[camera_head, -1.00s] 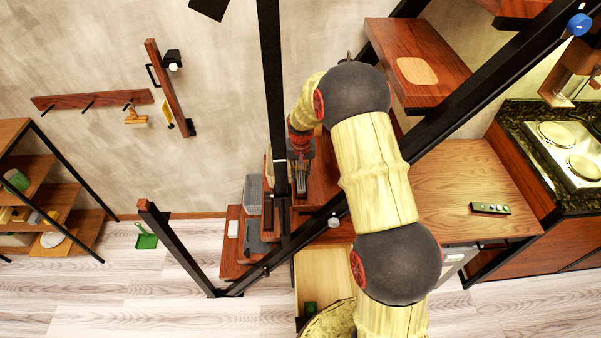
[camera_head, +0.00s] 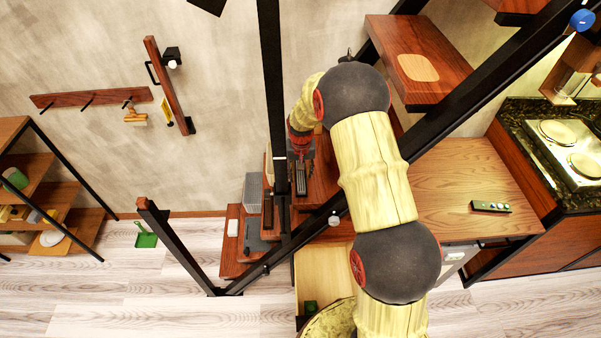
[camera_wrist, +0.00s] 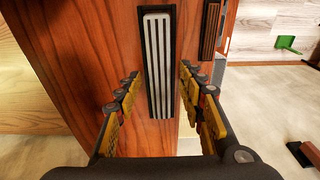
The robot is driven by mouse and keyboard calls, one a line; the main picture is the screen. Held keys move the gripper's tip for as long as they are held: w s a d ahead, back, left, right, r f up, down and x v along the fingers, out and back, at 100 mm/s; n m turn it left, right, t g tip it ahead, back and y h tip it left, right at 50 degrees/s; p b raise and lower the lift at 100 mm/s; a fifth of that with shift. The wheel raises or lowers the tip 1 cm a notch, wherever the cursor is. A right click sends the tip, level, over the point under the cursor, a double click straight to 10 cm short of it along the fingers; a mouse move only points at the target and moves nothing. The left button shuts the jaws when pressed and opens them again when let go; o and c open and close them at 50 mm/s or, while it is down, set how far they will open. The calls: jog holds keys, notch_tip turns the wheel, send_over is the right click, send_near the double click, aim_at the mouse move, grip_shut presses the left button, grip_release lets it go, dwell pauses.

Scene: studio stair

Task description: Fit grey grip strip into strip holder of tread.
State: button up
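The grey grip strip (camera_wrist: 159,65) has pale lengthwise ribs. It lies within the black strip holder (camera_wrist: 177,50) on the reddish wooden tread (camera_wrist: 85,55), in the upper middle of the wrist view. Whether it is fully seated I cannot tell. My gripper (camera_wrist: 158,88) is open, its yellow-padded fingers on either side of the strip with clear gaps, touching neither side.
A second tread below has a holder with a brown strip (camera_wrist: 210,32). Black stair posts (camera_head: 272,90) and a slanting stringer (camera_head: 470,90) stand close to my arm. A wooden counter (camera_head: 470,175) lies to the right. A green dustpan (camera_head: 146,240) is on the floor.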

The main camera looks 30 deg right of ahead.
aim_at(301, 179)
jog(key=shift+r, duration=0.1)
jog(key=shift+r+p, duration=0.3)
notch_tip(301, 179, up, 12)
jog(key=s, duration=0.1)
jog(key=shift+s+a+r+p, duration=0.15)
jog(key=shift+a+p, duration=0.15)
jog(key=shift+p, duration=0.1)
